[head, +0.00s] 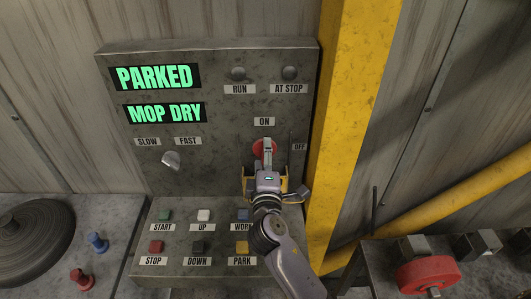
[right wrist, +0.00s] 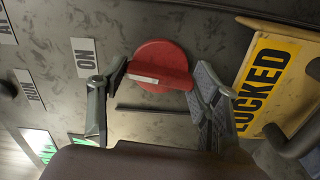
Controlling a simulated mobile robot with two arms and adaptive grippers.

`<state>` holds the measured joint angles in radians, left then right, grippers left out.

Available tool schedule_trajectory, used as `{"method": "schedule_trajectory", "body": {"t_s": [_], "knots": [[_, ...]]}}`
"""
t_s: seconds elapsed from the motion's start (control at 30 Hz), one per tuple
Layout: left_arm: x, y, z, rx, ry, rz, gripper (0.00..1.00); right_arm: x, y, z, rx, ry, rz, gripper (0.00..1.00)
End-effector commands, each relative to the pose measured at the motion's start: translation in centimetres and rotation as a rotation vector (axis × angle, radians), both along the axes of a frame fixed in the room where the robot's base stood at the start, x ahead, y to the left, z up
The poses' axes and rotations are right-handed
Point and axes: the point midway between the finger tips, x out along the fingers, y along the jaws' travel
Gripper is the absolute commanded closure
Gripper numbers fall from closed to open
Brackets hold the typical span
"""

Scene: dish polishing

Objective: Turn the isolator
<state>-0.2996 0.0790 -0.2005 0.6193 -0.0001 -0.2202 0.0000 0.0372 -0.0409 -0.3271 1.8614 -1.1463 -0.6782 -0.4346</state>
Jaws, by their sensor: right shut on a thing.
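In the right wrist view the red disc (right wrist: 160,55) has a raised red handle bar with a pale mark. My right gripper (right wrist: 157,80) has one finger at each end of this bar and is shut on it. My left gripper is not in view.
A yellow LOCKED plate (right wrist: 270,80) hangs beside the isolator. A yellow post (head: 345,120) stands close right of the panel. Push buttons (head: 203,215) lie below my right arm. Green displays read PARKED (head: 154,77) and MOP DRY (head: 164,113). A red wheel (head: 428,274) sits lower right.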

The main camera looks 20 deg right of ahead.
Motion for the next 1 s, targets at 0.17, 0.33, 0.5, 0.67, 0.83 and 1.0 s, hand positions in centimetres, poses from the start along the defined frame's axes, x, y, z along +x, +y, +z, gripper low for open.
{"method": "schedule_trajectory", "body": {"t_s": [0.17,0.33,0.5,0.67,0.83,1.0], "knots": [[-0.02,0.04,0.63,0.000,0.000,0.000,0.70,0.02,0.12,0.26,-0.080,0.019,0.004,0.70],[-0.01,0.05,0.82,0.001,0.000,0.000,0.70,0.02,0.13,0.20,-0.119,0.031,0.004,0.70],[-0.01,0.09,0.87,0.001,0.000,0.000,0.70,0.02,0.13,0.14,-0.135,0.035,0.004,0.70],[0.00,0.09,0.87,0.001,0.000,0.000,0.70,0.02,0.13,0.11,-0.137,0.036,0.004,0.70],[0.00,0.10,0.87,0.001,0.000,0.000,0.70,0.02,0.11,0.09,-0.137,0.036,0.003,0.70],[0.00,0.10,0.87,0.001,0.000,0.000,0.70,0.01,0.08,0.06,-0.136,0.037,0.002,0.32]]}}
